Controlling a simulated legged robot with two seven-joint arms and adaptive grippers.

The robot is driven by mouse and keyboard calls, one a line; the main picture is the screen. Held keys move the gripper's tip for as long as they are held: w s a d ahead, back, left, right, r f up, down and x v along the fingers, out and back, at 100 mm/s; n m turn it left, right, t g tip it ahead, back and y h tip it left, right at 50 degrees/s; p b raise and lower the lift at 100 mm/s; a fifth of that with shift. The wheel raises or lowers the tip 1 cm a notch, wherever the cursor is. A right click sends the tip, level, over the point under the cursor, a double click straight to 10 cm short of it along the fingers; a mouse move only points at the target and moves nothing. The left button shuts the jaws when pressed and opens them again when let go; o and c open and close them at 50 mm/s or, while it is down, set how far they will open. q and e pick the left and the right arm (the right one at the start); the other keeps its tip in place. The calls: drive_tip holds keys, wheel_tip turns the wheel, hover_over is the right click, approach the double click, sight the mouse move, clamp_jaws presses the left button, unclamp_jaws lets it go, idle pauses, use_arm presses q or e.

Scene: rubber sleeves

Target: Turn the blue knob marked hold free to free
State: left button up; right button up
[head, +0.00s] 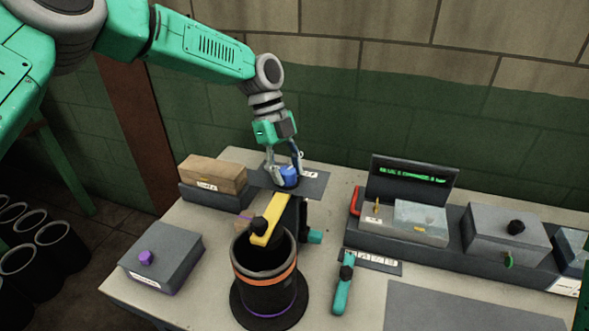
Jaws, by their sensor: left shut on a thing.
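The blue knob (289,173) stands on a dark plate (312,184) at the back middle of the table. A white label with marks too small to read lies beside it. My left gripper (285,170) comes down from above and is shut on the blue knob, one finger on each side. The fingers hide part of the knob, and I cannot tell which mark it points to. My right gripper does not show.
A yellow arm (268,222) lies over a black cylinder (267,262) just in front of the knob. A wooden block (213,174) stands left. A grey box with a purple knob (161,257) is front left. A teal handle (343,290) and a display unit (412,180) are right.

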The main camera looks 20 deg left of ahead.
use_arm(q)
drive_tip(key=shift+w+a+f+m, duration=0.1)
drive_tip(key=shift+a+f+m, duration=0.05)
drive_tip(key=shift+a+m, duration=0.25)
drive_tip(key=shift+d, duration=0.1)
drive_tip(key=shift+d+f+m, duration=0.1)
drive_tip(key=shift+d+m, duration=0.1)
drive_tip(key=shift+m, duration=0.1)
drive_tip(key=o, duration=1.2)
drive_tip(key=shift+c, duration=0.2)
drive_tip(key=shift+r, duration=0.25)
drive_tip(key=v, duration=1.1)
drive_tip(key=shift+w, duration=0.45)
